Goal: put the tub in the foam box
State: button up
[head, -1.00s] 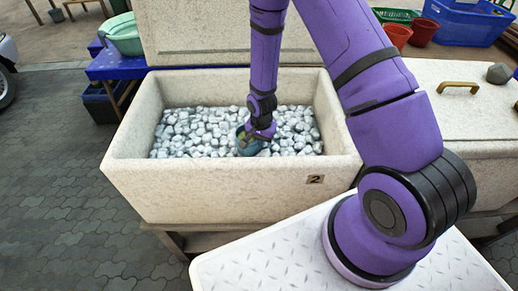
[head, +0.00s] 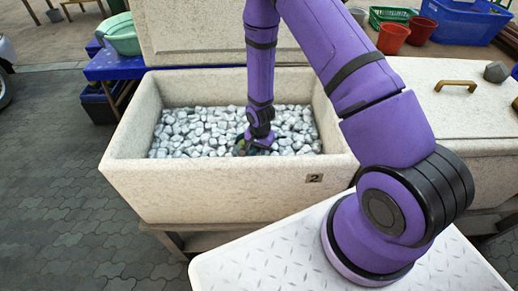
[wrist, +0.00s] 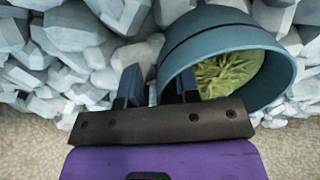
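The tub (wrist: 222,32) is a teal round container with a dark band and leafy green contents. In the wrist view it lies tilted on the ice, its mouth facing the camera. In the head view the tub (head: 241,149) shows only as a small dark patch beside my gripper (head: 258,145). The foam box (head: 225,193) is a speckled off-white box marked 2, full of grey-white ice lumps. My gripper (wrist: 159,80) is low over the ice at the tub's near left rim. Its fingers are apart, one overlapping the tub's mouth, one outside; a gap shows between them.
The foam box's raised lid (head: 190,35) stands behind it. A closed box with a brass handle (head: 457,86) is at the right. A blue table with a green basin (head: 122,38) is at the left. Red pots (head: 393,38) and a blue crate (head: 465,20) are behind right.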

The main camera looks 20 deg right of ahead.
jog(key=shift+r, duration=0.1)
jog(key=s+d+r+n+t, duration=0.1)
jog(key=s+r+n, duration=0.15)
jog(key=r, duration=1.75)
jog(key=s+d+r+n+t, duration=0.2)
jog(key=s+r, duration=0.2)
jog(key=r, duration=1.6)
jog(key=s+r+n+t, duration=0.1)
jog(key=s+r+n, duration=0.1)
jog(key=s+r, duration=0.5)
jog(key=s+d+r+n+t, duration=0.1)
jog(key=s+r+n, duration=0.1)
jog(key=s+r, duration=0.5)
jog(key=s, duration=0.5)
jog(key=shift+n, duration=0.25)
jog(key=shift+c, duration=0.3)
